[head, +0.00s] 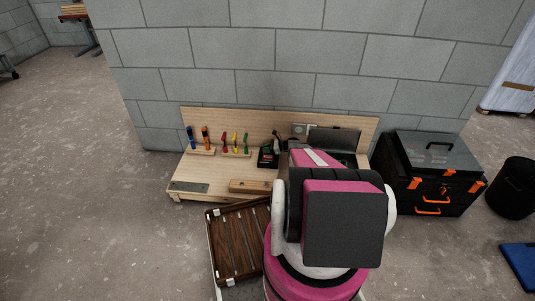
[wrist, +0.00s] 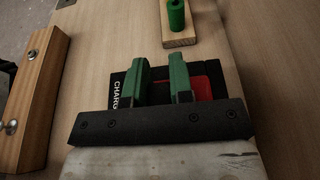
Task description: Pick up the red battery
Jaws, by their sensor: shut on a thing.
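My gripper (wrist: 160,68) has two green fingers and a black bar across its base in the wrist view. It is shut on the red battery (wrist: 203,88), which shows as a red patch beside and behind the right finger; the rest of it is mostly hidden by the fingers and bar. The fingers stand over a black charger (wrist: 118,88) with white lettering, partly covered by the bar. Whether the battery touches the charger I cannot tell. In the head view the charger (head: 267,158) lies on the wooden workbench (head: 207,172), and my arm hides the gripper.
A wooden block with metal studs (wrist: 36,95) lies left of the charger. A green-handled tool (wrist: 176,15) stands in a wooden rack beyond it.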

